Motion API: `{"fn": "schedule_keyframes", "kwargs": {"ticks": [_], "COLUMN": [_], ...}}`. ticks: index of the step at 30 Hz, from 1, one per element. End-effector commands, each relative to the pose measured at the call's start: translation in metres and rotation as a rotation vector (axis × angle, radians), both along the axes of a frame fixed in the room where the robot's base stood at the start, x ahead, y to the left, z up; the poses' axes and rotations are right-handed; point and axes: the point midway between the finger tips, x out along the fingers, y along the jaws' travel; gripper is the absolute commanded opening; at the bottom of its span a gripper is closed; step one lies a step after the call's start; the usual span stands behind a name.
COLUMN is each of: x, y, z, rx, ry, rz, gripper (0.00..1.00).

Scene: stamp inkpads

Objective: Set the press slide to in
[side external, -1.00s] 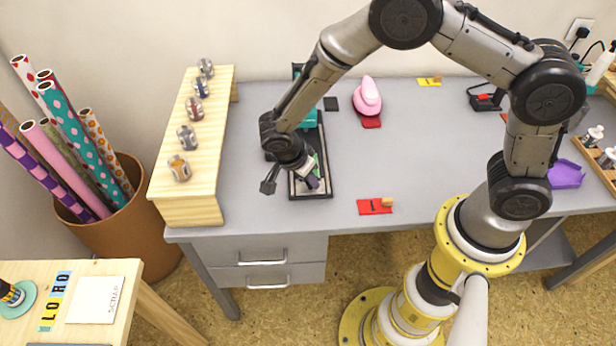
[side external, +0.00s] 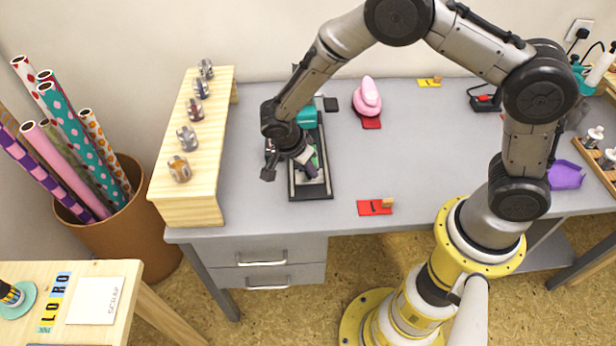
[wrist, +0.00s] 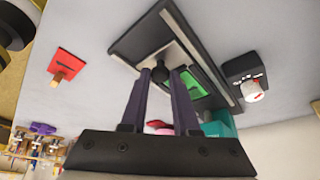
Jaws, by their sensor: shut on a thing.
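The press stands on the grey desk at centre left in the side view. It has a long black base with rails (side external: 311,196) and a teal head (side external: 306,118) at its far end. My gripper (side external: 311,172) is over the base, its purple fingers pointing down. In the wrist view my gripper (wrist: 162,78) is shut on the black round knob (wrist: 160,74) of the press slide. The pale slide plate (wrist: 178,53) carries a green pad (wrist: 191,86) and lies between the rails. The teal head (wrist: 218,127) is partly hidden.
A wooden shelf with several metal stamps (side external: 186,137) stands left of the press. A pink stamp (side external: 367,97) stands behind. A black box with a white dial (wrist: 252,88) is beside the base.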

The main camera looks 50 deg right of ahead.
Motion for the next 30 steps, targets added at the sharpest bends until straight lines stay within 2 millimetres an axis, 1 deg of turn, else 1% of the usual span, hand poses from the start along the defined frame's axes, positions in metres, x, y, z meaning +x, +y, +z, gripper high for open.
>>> {"fn": "schedule_keyframes", "kwargs": {"ticks": [1,3,7,10,18,19,23,24,30], "x": [0.011,0.022,0.036,0.04,0.041,0.041,0.041,0.04,0.039], "y": [-0.01,-0.021,-0.035,-0.039,-0.04,-0.04,-0.04,-0.039,-0.039], "z": [0.001,0.001,0.001,0.001,0.002,0.002,0.001,0.001,0.001], "rx": [0.001,0.001,0.001,0.0,-0.001,-0.001,0.0,0.0,0.0], "ry": [-0.006,-0.006,-0.004,-0.005,-0.008,-0.008,-0.007,-0.006,-0.003], "rz": [-0.007,-0.006,-0.003,-0.001,0.001,0.001,0.001,0.0,0.0], "gripper": [0.0,0.0,0.0,0.0,0.0,0.34,0.58,0.59,0.59]}}
